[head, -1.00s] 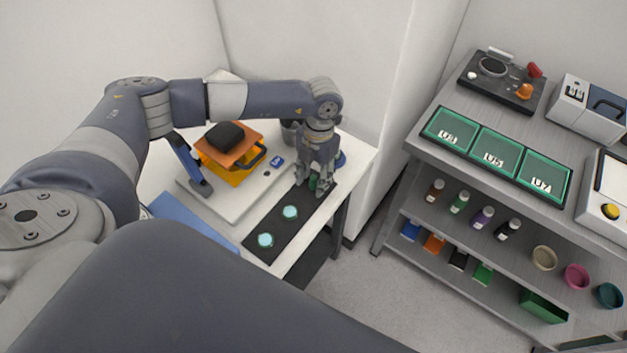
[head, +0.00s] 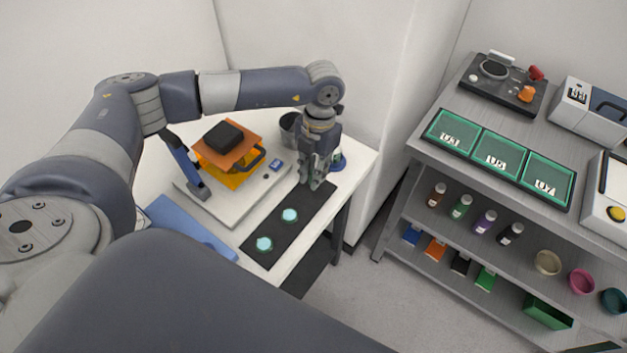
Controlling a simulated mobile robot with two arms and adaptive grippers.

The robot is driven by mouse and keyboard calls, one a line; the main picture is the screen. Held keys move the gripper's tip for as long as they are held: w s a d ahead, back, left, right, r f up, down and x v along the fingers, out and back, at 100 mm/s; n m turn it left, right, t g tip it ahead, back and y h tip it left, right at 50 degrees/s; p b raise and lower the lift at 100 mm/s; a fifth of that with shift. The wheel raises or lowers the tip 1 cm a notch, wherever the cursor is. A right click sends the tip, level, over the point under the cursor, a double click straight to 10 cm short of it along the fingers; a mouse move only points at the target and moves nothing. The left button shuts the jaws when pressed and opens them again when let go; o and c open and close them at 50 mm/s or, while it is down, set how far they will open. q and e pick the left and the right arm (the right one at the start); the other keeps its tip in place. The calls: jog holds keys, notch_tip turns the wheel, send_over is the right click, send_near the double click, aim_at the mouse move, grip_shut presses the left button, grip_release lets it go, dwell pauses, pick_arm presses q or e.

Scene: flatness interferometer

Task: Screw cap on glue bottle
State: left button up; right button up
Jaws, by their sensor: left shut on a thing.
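My left gripper (head: 315,180) is over the far end of the black mat (head: 269,243) on the white table. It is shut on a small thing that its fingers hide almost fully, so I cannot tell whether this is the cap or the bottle. My right gripper is not in view.
Two pale cyan discs (head: 290,215) lie on the mat. The white instrument base (head: 231,208) with an orange and black stack (head: 226,146) stands left of it. A dark cup (head: 291,127) is behind. A grey shelf (head: 404,165) with several small bottles stands right.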

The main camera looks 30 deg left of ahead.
pick_arm(q)
jog(key=s+d+r+b, duration=0.1)
jog(key=s+d+b, duration=0.1)
jog(key=d, duration=0.5)
jog(key=s+d+b, duration=0.3)
jog(key=s+d, duration=0.1)
jog(key=d, duration=0.3)
jog(key=shift+s+d+r, duration=0.15)
jog(key=shift+d+r, duration=0.2)
jog(key=shift+d, duration=0.05)
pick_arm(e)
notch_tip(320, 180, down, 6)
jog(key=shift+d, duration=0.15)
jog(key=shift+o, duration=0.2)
